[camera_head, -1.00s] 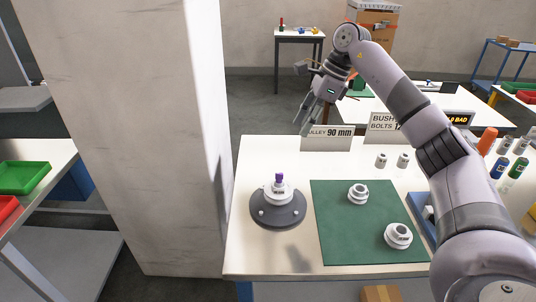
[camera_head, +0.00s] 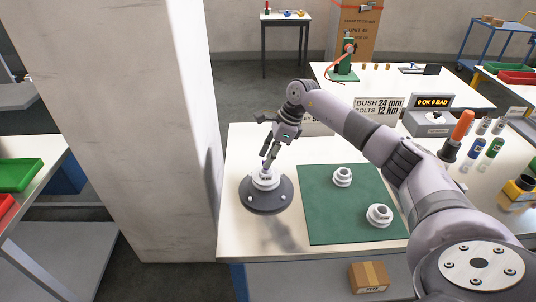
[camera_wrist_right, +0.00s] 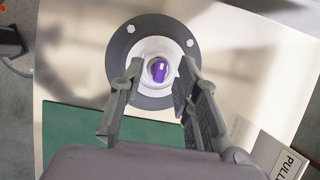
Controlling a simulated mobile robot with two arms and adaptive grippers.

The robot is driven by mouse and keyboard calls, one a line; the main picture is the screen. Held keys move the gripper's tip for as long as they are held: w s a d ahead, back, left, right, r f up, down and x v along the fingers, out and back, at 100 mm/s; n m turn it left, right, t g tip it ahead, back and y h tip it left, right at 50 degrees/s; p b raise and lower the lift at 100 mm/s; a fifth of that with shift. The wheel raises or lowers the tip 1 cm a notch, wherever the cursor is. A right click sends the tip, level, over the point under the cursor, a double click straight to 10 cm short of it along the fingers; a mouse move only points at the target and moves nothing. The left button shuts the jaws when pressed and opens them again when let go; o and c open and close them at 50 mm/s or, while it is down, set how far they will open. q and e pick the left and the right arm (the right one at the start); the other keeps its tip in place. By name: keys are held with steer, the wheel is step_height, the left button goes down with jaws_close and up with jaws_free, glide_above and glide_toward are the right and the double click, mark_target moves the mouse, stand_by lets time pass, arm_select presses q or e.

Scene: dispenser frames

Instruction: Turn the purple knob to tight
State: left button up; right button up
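The purple knob (camera_wrist_right: 158,70) sits on top of a white pulley hub on a round dark grey base in the right wrist view. In the head view the white hub (camera_head: 265,180) and the dark base (camera_head: 266,196) stand on the left of the table, and my gripper hides the knob. My right gripper (camera_head: 268,162) points down just above the hub. In the wrist view its two fingers (camera_wrist_right: 156,84) are apart, one on each side of the knob, with gaps visible. My left gripper is in neither view.
A green mat (camera_head: 345,225) with two white pulleys, one at the back (camera_head: 342,177) and one in front (camera_head: 379,215), lies right of the base. A sign (camera_head: 378,108) and a display box (camera_head: 431,119) stand behind. A concrete pillar (camera_head: 160,130) rises close on the left.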

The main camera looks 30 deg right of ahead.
steer(key=shift+w+a+f, duration=0.1)
steer(key=shift+w+f, duration=0.05)
steer(key=shift+f, duration=0.3)
steer(key=shift+c, duration=0.2)
jaws_close()
